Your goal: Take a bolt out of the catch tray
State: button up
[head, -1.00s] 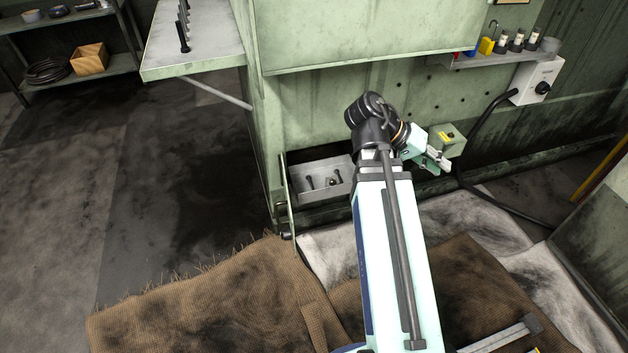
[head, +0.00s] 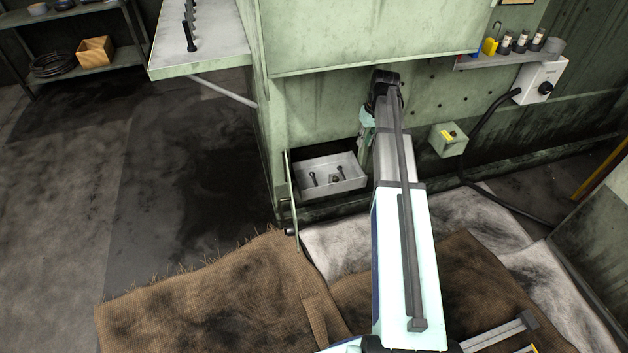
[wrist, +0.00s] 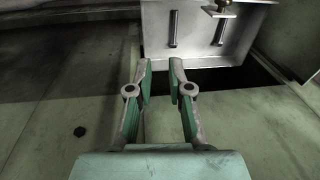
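The grey catch tray (head: 338,190) sits in a low opening of the green machine in the head view. Two dark bolts show in it, a left bolt (head: 312,179) and a right bolt (head: 340,173), with a small piece between them.
A hinged flap (head: 291,200) stands open at the tray's left. A green box (head: 448,139) with a yellow mark is on the machine wall to the right. A shelf with bolts standing in a row (head: 190,38) is at upper left. Brown mats (head: 215,290) cover the floor.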

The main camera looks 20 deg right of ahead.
jog(key=shift+w+d+r, duration=0.15)
jog(key=shift+w+r, duration=0.1)
jog(key=shift+w, duration=0.25)
dwell(0.7)
